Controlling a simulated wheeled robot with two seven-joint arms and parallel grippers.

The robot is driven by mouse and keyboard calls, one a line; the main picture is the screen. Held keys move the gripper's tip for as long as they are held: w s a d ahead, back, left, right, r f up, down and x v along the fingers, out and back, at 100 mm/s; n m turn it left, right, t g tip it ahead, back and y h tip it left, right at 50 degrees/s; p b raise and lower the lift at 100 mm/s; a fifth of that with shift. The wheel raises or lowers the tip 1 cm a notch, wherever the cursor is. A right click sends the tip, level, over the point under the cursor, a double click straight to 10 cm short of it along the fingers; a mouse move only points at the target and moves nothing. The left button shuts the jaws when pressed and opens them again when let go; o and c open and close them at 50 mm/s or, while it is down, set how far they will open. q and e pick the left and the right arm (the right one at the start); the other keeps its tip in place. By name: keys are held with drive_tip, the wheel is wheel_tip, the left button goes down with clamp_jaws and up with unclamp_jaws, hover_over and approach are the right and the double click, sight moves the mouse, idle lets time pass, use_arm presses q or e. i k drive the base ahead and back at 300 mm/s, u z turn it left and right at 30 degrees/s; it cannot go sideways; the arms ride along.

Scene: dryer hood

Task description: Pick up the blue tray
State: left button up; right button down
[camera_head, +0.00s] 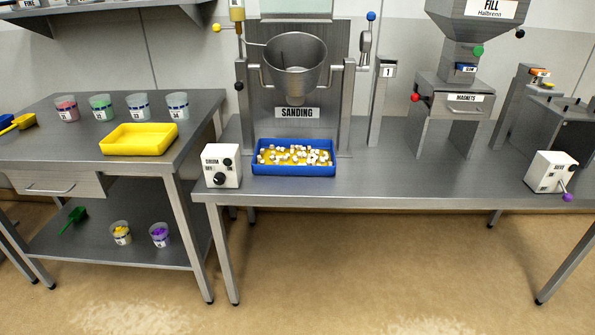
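The blue tray (294,171) sits on the steel workbench below the sanding drum, near the bench's front edge. It holds many small white and yellow pieces. Its front wall and rim are in clear view, and nothing covers it. Neither of my grippers shows in the head view.
A white control box (222,166) stands close to the tray's left side. The steel drum (295,66) hangs above and behind the tray. A yellow tray (139,139) lies on the left table. The bench (410,176) right of the blue tray is clear up to another white box (551,172).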

sight(271, 156)
drive_tip(key=z, duration=0.65)
drive_tip(key=i, duration=1.25)
drive_tip(key=u, duration=0.55)
